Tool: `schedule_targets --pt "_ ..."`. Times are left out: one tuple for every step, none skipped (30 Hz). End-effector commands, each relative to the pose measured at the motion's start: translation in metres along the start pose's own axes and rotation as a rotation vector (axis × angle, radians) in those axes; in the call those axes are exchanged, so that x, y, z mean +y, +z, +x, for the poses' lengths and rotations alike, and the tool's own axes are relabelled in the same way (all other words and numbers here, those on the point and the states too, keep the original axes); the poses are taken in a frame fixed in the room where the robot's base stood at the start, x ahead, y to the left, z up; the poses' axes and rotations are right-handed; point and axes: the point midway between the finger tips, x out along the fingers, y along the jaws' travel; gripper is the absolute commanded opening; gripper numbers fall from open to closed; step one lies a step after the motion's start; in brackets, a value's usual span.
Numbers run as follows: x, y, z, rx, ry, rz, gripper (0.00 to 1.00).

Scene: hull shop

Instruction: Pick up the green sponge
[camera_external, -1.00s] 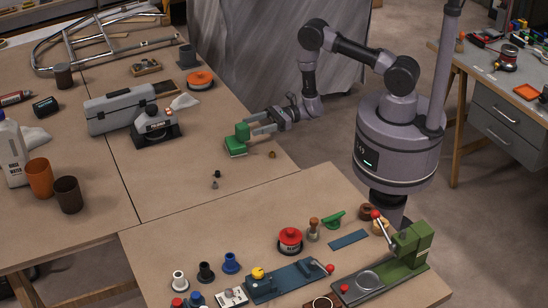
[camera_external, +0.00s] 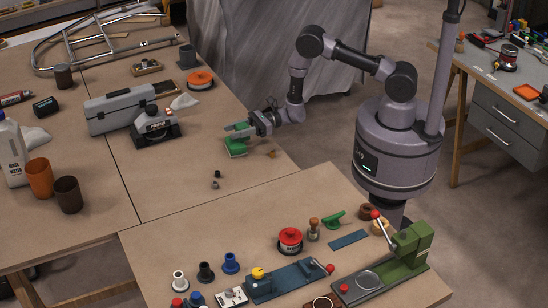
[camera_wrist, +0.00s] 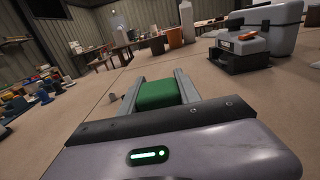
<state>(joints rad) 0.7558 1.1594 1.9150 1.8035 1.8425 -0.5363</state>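The green sponge (camera_external: 237,148) rests on the far table near its right edge. My gripper (camera_external: 237,131) reaches in from the right, low over the table, with its fingers along the sponge's sides and part of it hidden behind them. In the wrist view the green sponge (camera_wrist: 160,94) fills the space between the two fingers of my gripper (camera_wrist: 158,88). No clear gap shows on either side. I cannot tell whether the fingers press on it or only stand beside it. No lift off the table is visible.
A black-and-grey device (camera_external: 155,126) and a grey toolbox (camera_external: 118,109) stand left of the sponge. A small brown item (camera_external: 272,154) lies to its right and small grey pieces (camera_external: 216,179) in front. The nearer table (camera_external: 200,245) holds several tools. Bare tabletop surrounds the sponge.

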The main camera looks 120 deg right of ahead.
Motion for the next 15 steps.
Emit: schedule_targets --pt "0.0 0.0 0.0 0.0 0.0 0.0 0.03" --pt "0.0 0.0 0.0 0.0 0.0 0.0 0.0" --pt "0.0 0.0 0.0 0.0 0.0 0.0 0.0" --pt "0.0 0.0 0.0 0.0 0.0 0.0 0.0" --pt "0.0 0.0 0.0 0.0 0.0 0.0 0.0" --pt "0.0 0.0 0.0 0.0 0.0 0.0 0.0" --pt "0.0 0.0 0.0 0.0 0.0 0.0 0.0" --pt "0.0 0.001 0.0 0.0 0.0 0.0 0.0" --pt "0.0 0.002 0.0 0.0 0.0 0.0 0.0" --pt "0.0 0.004 0.0 0.0 0.0 0.0 0.0" --pt "0.0 0.006 0.0 -0.001 0.0 0.0 0.0" --pt "0.0 0.011 0.0 -0.001 0.0 -0.001 0.0" --pt "0.0 0.015 0.0 -0.001 0.0 -0.001 0.0" --pt "0.0 0.019 0.0 -0.001 0.0 0.0 0.0" --pt "0.0 0.025 0.0 -0.001 0.0 0.0 0.0"
